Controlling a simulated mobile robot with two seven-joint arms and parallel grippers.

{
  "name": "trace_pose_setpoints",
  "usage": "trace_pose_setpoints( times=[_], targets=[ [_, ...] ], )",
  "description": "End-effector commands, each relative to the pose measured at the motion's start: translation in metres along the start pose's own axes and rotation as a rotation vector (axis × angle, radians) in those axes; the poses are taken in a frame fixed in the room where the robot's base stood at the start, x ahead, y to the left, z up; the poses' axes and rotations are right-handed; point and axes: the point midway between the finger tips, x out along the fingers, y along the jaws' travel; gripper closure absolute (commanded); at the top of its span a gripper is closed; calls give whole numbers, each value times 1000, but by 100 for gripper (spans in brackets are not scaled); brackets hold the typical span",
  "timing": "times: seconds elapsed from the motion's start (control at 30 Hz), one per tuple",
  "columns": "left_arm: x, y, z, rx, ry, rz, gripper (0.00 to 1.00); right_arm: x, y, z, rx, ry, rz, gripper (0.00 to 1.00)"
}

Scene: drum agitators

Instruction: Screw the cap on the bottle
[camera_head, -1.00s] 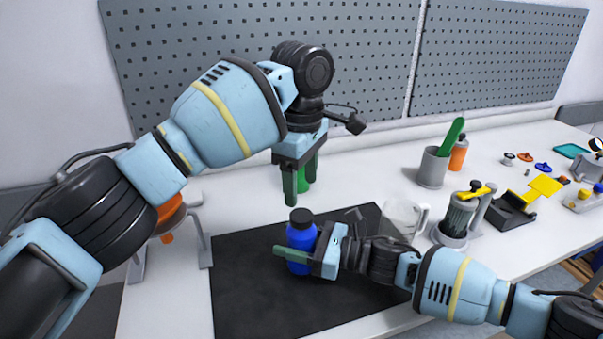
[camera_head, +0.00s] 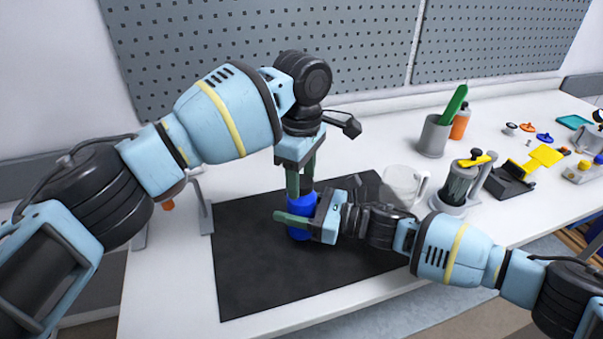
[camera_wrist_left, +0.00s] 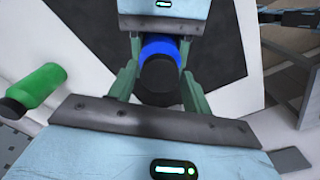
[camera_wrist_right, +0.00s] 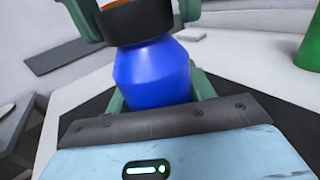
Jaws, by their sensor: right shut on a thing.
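The blue bottle (camera_head: 299,232) stands upright on the black mat, and my right gripper (camera_head: 296,223) is shut on it from the right. In the right wrist view the blue bottle (camera_wrist_right: 153,75) sits between my right fingers. The black cap (camera_wrist_right: 135,20) is on top of the bottle; how tightly it sits cannot be told. It also shows in the left wrist view (camera_wrist_left: 158,78). My left gripper (camera_head: 300,185) points down over the bottle. Its green fingers (camera_wrist_left: 159,85) stand apart on either side of the cap, with a narrow gap showing. In the head view the cap is hidden.
The black mat (camera_head: 250,270) is clear in front. A clear mug (camera_head: 402,187) and a grey stand with a dark jar (camera_head: 458,185) are to the right. A grey cup (camera_head: 434,137) stands behind. A green bottle (camera_wrist_left: 38,85) shows in the left wrist view.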

Motion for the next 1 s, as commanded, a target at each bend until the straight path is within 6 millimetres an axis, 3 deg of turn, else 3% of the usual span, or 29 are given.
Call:
trace_pose_setpoints(
  times=[0.03,0.27,0.47,1.0],
  targets=[
    [0,0,0,0,0,0,57,0,0,0,0,1,0,100],
    [0,0,0,0,0,0,85,0,0,0,0,1,0,100],
    [0,0,0,83,-2,-1,86,0,0,0,0,1,0,100],
    [1,0,0,929,-1,0,86,0,0,0,0,1,0,100]
  ],
)
